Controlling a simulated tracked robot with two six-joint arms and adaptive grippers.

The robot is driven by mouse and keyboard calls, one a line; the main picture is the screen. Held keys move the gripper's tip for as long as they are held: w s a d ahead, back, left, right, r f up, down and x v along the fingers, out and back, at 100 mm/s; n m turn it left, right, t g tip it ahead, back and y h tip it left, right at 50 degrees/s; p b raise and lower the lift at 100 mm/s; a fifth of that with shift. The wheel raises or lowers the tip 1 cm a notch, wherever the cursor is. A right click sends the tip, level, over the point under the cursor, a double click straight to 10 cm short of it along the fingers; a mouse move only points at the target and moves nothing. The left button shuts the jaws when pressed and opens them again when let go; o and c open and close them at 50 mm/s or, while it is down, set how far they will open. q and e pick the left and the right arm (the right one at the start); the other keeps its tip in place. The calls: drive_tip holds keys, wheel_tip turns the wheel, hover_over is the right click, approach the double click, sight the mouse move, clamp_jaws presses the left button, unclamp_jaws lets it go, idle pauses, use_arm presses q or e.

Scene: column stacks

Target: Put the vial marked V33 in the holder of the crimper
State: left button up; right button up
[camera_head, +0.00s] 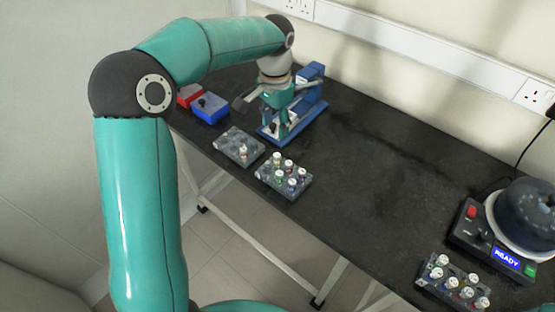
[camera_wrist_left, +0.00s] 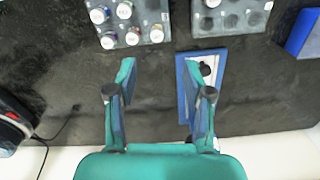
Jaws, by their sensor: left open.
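The crimper (camera_head: 314,104) is a blue stand with a blue base on the black bench. In the left wrist view its base (camera_wrist_left: 183,92) shows beside the right finger, with a pale plate and a dark round spot. My left gripper (camera_head: 284,112) is in front of the crimper and partly hides it. In the left wrist view the left gripper (camera_wrist_left: 158,74) is open, with nothing between its fingers. Several capped vials (camera_head: 289,163) stand in a grey rack (camera_head: 267,184). The cap marks are too small to read, so I cannot tell which is V33. My right gripper is out of view.
A second grey rack (camera_head: 228,142) holds one vial (camera_head: 243,150). A red box (camera_head: 187,94) and a blue box (camera_head: 211,110) stand at left. A third rack (camera_head: 428,283) with several vials and a machine reading READY (camera_head: 507,257) are at right. The middle bench is clear.

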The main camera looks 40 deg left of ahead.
use_arm(q)
hover_over(277, 155)
drive_tip(key=f, duration=0.5)
drive_tip(key=shift+a+f, duration=0.25)
drive_tip(key=f, duration=0.4)
drive_tip(key=shift+d+f, duration=0.15)
drive_tip(key=shift+d, duration=0.15)
drive_tip(key=shift+s+f, duration=0.1)
drive_tip(key=shift+f, duration=0.6)
drive_tip(key=shift+a, duration=0.1)
drive_tip(key=shift+c, duration=0.4)
clamp_jaws()
